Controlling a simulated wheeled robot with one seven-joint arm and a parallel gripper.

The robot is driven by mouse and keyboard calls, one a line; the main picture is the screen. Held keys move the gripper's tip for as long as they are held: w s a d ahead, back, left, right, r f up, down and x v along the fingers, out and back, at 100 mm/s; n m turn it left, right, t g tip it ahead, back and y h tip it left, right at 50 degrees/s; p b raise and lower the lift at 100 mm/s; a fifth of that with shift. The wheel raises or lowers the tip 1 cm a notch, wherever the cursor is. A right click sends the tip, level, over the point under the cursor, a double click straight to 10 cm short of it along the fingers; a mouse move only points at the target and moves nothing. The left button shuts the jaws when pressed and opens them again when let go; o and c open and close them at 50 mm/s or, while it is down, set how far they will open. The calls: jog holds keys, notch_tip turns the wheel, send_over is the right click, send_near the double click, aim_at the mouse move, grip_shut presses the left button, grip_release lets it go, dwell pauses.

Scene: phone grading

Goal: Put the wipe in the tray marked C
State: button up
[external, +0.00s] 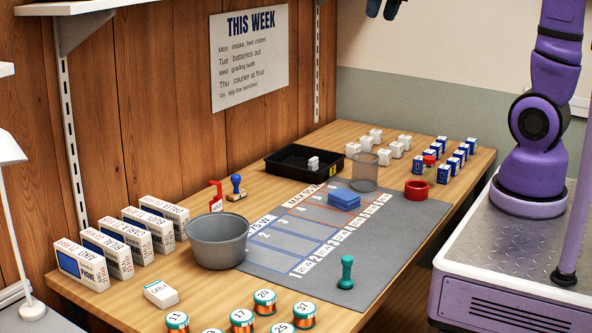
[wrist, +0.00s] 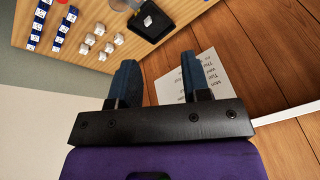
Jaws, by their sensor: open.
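A folded blue cloth, which looks like the wipe (external: 344,200), lies flat on the grey mat in the external view. I do not make it out in the wrist view. A black tray (external: 288,160) stands behind the mat near the wooden wall, with a small white object in it and a yellow label whose letter is too small to read surely. The tray also shows at the top of the wrist view (wrist: 152,36). My gripper (external: 381,12) is high above the far end of the table, well away from the wipe. Its fingers (wrist: 156,80) are apart and empty.
A clear round container (external: 364,172) stands between tray and wipe, with a red ring (external: 416,190) to the right. A grey bucket (external: 217,241), red and blue stamps and a teal weight (external: 346,272) stand around the mat. Several small boxes fill the far end.

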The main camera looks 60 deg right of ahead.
jog(key=s+a+f+n, duration=0.1)
jog(key=s+a+n, duration=0.1)
jog(key=s, duration=0.8)
jog(key=s+a+f+n+t, duration=0.1)
jog(key=s+n, duration=0.3)
jog(key=s, duration=0.7)
jog(key=shift+s+a+t, duration=0.2)
jog(key=shift+a+t, duration=0.1)
jog(key=shift+a, duration=0.55)
